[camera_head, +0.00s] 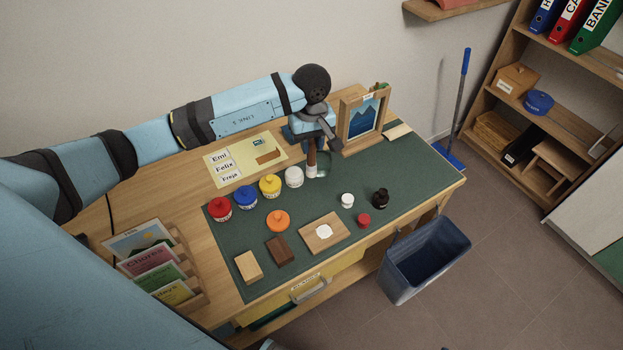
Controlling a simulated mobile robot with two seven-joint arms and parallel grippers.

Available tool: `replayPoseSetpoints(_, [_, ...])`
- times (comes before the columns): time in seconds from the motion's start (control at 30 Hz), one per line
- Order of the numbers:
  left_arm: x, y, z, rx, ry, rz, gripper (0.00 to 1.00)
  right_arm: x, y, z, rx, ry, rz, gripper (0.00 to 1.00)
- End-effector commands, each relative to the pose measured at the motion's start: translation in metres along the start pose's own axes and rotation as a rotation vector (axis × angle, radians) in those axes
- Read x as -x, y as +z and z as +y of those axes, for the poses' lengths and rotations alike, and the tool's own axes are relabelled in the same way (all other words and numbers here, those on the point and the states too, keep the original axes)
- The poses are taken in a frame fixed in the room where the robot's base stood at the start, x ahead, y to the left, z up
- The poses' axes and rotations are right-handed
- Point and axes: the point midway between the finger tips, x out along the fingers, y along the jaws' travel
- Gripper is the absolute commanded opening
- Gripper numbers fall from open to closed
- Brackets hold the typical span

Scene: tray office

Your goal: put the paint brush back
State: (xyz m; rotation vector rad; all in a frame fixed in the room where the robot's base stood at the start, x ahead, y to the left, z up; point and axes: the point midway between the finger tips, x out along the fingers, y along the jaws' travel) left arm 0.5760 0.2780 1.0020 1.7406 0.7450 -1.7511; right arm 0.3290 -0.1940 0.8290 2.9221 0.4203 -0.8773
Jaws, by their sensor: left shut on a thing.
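My left gripper (313,139) is at the back of the green mat, beside the picture frame, pointing down. It is shut on the paint brush (312,157), a thin upright piece with a brown part and a pale lower end. The brush's upper part is hidden by the gripper. A clear, glass-like container (322,167) shows at the brush's lower end; I cannot tell whether the brush is inside it or in front of it. My right gripper is out of view.
Paint pots, red (220,209), blue (246,199), yellow (270,186) and white (293,177), stand left of the brush. The picture frame (345,128) stands close on the right. A palette board (340,228) and blocks lie in front. A bin (425,260) stands beside the desk.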

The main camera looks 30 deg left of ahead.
Motion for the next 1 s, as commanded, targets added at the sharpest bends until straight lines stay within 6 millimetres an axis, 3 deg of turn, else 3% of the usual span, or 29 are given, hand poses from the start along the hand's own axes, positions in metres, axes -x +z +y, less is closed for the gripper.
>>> replayPoseSetpoints(0.1, [-0.032,0.001,0.000,0.001,-0.002,-0.004,0.01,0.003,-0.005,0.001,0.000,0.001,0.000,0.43])
replayPoseSetpoints(0.3, [-0.074,0.001,0.000,-0.001,-0.002,-0.003,0.01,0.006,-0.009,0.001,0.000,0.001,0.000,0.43])
replayPoseSetpoints(0.57, [-0.095,0.000,0.000,-0.002,0.000,-0.001,0.01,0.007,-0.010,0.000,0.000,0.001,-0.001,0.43])
replayPoseSetpoints(0.8, [-0.129,0.000,0.000,-0.001,0.000,-0.002,0.01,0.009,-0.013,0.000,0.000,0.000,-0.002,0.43])
replayPoseSetpoints(1.0, [-0.131,-0.001,0.000,-0.003,0.001,0.001,0.01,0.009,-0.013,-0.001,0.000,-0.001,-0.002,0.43])
